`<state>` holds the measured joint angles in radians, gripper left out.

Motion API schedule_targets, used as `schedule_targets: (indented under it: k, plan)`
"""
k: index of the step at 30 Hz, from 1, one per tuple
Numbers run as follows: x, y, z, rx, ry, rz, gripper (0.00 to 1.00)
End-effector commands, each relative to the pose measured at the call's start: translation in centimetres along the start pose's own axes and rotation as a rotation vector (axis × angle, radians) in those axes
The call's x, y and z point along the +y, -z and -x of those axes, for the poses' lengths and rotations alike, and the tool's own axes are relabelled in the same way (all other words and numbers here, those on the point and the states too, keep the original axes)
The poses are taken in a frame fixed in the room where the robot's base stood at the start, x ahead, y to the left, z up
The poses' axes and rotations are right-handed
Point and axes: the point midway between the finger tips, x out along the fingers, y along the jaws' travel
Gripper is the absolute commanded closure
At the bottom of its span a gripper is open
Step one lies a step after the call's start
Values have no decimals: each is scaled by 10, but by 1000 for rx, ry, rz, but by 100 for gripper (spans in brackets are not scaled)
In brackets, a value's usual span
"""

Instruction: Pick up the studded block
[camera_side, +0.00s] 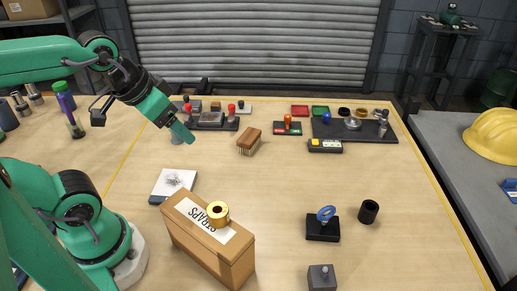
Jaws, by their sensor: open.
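A dark grey block (322,280) with a small stud on its top stands near the front edge of the view, right of centre. It looks like the studded block. Its lower part is cut off by the picture edge. My gripper (186,135) is in the air at upper left, far from this block, with its tip pointing down and right. The jaws are open, though the gap hardly shows from this side. I see nothing held in them.
A cardboard box (196,250) carries a gold ring (218,217). A black block with a blue ring (326,214) and a black cylinder (368,211) stand behind the grey block. A brush (248,141) and dark trays (376,130) are farther back. The middle table is clear.

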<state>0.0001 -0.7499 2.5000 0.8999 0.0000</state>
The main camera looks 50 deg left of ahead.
Motion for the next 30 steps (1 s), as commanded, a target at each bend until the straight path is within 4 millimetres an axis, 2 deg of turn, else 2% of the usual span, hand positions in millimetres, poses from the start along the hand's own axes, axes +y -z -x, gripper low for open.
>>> schedule_targets:
  k: [8,14,20,30]
  plan:
    - [2,3,-1,-6,-5,10,29]
    - [14,16,-6,-37,-25,60,29]
    - [40,37,-18,-98,-51,154,29]
    - [102,67,-50,-217,-59,334,29]
